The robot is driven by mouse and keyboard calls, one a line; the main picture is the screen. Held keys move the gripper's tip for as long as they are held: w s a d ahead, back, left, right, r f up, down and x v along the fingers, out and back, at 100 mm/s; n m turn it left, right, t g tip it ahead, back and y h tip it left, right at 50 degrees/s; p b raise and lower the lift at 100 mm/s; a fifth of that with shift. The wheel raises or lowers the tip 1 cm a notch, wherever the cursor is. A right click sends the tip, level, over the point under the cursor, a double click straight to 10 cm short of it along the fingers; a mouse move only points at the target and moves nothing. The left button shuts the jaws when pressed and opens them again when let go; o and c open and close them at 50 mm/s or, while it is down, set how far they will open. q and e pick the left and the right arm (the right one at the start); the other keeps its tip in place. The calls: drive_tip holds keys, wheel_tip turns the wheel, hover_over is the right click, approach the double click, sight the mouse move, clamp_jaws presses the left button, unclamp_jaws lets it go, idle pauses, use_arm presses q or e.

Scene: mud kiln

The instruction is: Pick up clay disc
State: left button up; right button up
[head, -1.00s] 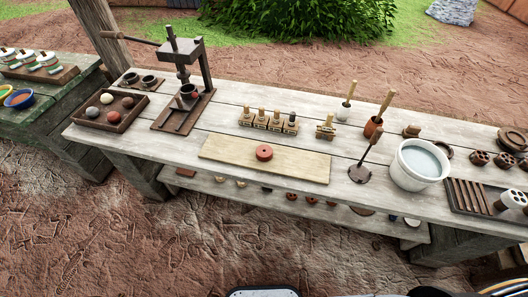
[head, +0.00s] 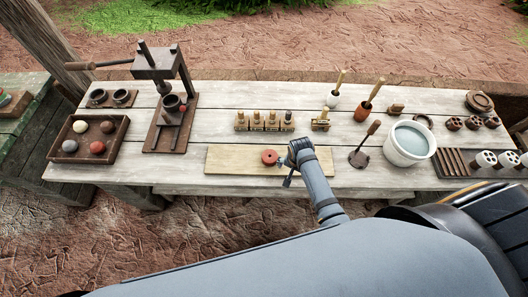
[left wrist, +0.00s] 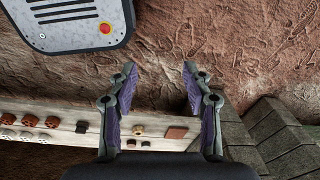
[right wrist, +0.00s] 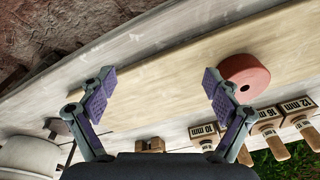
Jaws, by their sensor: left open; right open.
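The clay disc (head: 269,157), reddish with a small centre hole, lies flat on the pale wooden board (head: 230,160) on the bench. My right gripper (head: 284,164) is just right of the disc, over the board. In the right wrist view, my right gripper (right wrist: 160,80) is open and empty; the disc (right wrist: 246,75) shows beyond and beside the right-hand finger, outside the gap, with its lower left edge partly hidden. My left gripper (left wrist: 159,75) is open and empty in the left wrist view, over bare ground, and is out of the head view.
Several stamps (head: 264,121) stand behind the board. A press (head: 160,70) and a tray of balls (head: 70,148) are at left. The board's left part is clear.

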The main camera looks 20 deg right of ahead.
drive_tip(key=w+a+r+m+g+p, duration=0.1)
drive_tip(key=w+a+r+m+p, duration=0.1)
drive_tip(key=w+a+r+m, duration=0.6)
hover_over(270, 157)
drive_tip(key=f, duration=0.3)
drive_tip(key=shift+s+a+f+y+b, duration=0.1)
drive_tip(key=shift+s+f+y+b, duration=0.2)
drive_tip(key=shift+s+b, duration=0.1)
drive_tip(key=shift+w+a+f, duration=0.1)
drive_tip(key=shift+w+f, duration=0.1)
drive_tip(key=shift+f, duration=0.2)
drive_tip(key=shift+f+b, duration=0.4)
drive_tip(key=shift+b, duration=0.05)
wheel_tip(270, 157, down, 5)
drive_tip(key=b, duration=0.5)
drive_tip(key=shift+w+r+b, duration=0.15)
drive_tip(key=shift+b, duration=0.25)
drive_tip(key=shift+r, duration=0.2)
use_arm(q)
drive_tip(key=f, duration=0.2)
drive_tip(key=w+f, duration=0.1)
drive_tip(key=f, duration=0.1)
drive_tip(key=shift+a+f, duration=0.2)
use_arm(e)
drive_tip(key=c, duration=1.4)
